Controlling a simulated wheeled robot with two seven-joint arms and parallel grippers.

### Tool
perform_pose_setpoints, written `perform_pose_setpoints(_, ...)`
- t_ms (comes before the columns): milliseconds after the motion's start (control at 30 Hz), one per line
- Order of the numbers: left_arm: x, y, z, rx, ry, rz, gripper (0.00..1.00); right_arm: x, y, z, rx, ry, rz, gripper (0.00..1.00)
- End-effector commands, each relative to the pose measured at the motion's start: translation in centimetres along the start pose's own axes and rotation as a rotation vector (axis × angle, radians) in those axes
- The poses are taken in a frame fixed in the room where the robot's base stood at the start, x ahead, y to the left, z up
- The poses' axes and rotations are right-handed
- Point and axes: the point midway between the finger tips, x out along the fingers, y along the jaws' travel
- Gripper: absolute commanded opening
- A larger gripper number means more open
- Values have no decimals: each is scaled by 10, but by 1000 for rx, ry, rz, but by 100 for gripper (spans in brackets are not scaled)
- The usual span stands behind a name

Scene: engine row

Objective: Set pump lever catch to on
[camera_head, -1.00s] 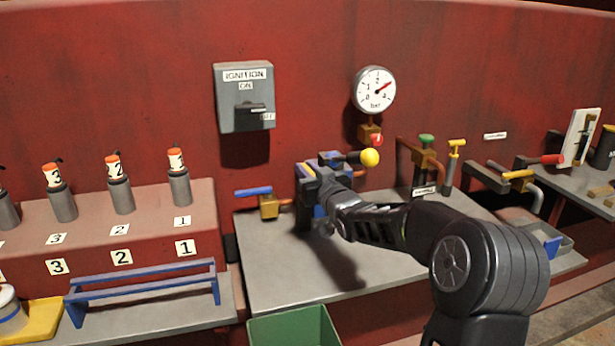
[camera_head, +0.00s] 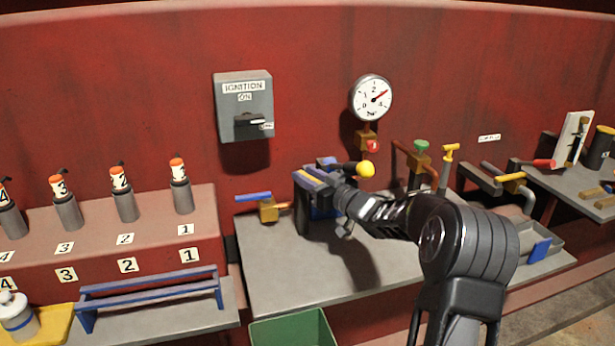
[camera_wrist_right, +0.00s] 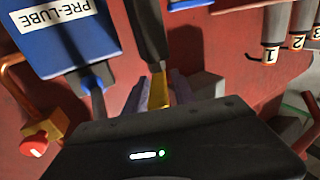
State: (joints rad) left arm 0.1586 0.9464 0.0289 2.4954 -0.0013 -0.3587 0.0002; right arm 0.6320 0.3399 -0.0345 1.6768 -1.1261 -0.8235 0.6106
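In the right wrist view, a blue body with a PRE-LUBE label (camera_wrist_right: 52,27), a dark bar (camera_wrist_right: 148,30) and a yellow piece (camera_wrist_right: 159,91) show. My right gripper (camera_wrist_right: 160,95) has its fingers on either side of the yellow piece; I cannot tell whether they press on it. In the head view my arm and wrist partly hide the pump. My left gripper is out of view.
A blue-handled valve (camera_head: 268,208) is left of the pump. A gauge (camera_head: 371,98) with a red knob (camera_head: 373,146) is on the wall above. Green-handled (camera_head: 421,147) and yellow-handled (camera_head: 450,150) fittings stand to the right. The bench front (camera_head: 275,285) is clear; a green bin (camera_head: 292,328) is below.

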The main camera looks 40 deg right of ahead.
Motion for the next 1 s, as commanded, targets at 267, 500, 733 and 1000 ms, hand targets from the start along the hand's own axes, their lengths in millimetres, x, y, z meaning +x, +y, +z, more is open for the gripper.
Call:
perform_pose_setpoints(267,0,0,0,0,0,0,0,0,0,2,1,-4,0,40)
perform_pose_setpoints(500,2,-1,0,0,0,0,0,-12,1,3,0,-5,2,40)
perform_pose_setpoints(733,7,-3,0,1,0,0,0,-48,1,2,-1,-4,3,40)
perform_pose_setpoints(1000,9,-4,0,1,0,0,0,-77,0,2,1,-3,0,40)
